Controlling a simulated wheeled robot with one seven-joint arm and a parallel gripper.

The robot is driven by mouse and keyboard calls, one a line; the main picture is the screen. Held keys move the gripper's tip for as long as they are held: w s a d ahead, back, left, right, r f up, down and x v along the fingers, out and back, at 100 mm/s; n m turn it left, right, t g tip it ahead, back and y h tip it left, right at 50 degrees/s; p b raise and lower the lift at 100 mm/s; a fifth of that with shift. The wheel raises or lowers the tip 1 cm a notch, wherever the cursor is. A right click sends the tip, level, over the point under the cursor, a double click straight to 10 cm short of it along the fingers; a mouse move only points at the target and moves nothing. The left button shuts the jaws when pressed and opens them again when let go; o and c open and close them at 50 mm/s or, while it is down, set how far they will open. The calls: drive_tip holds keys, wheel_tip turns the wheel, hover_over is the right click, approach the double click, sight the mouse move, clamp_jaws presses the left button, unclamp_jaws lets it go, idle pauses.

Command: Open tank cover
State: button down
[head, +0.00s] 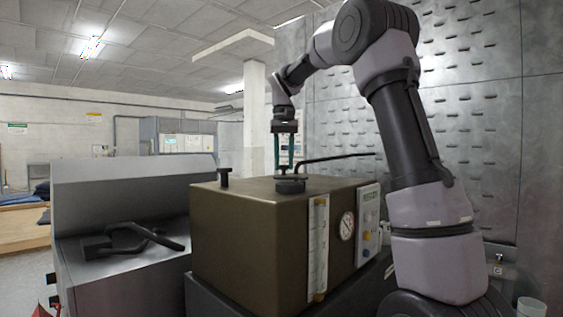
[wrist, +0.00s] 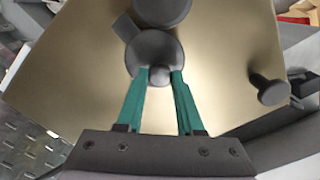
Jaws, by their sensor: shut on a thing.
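The tank is a brown-gold box (head: 250,235) with a flat top. The dark round tank cover (head: 290,187) sits on that top near the front edge; in the wrist view it shows as a dark disc (wrist: 152,48) with a small round knob (wrist: 160,73). My gripper (head: 284,171) reaches down to the cover from above. In the wrist view its green fingertips (wrist: 161,74) are on either side of the knob, shut on it. Whether the cover is lifted at all, I cannot tell.
A dark post (head: 224,178) stands on the tank's left rear corner. A thin bent dark bar (head: 335,158) runs above the top, right of my gripper. A gauge (head: 347,226) and control panel (head: 368,222) are on the front. A grey metal machine (head: 130,255) stands left.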

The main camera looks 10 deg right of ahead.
drive_tip(key=shift+w+d+m, duration=0.15)
drive_tip(key=shift+d+m, duration=0.05)
drive_tip(key=shift+m, duration=0.2)
idle(0.3)
drive_tip(key=c, duration=0.5)
unclamp_jaws()
wheel_tip(320, 180, up, 11)
drive_tip(key=shift+f, duration=0.1)
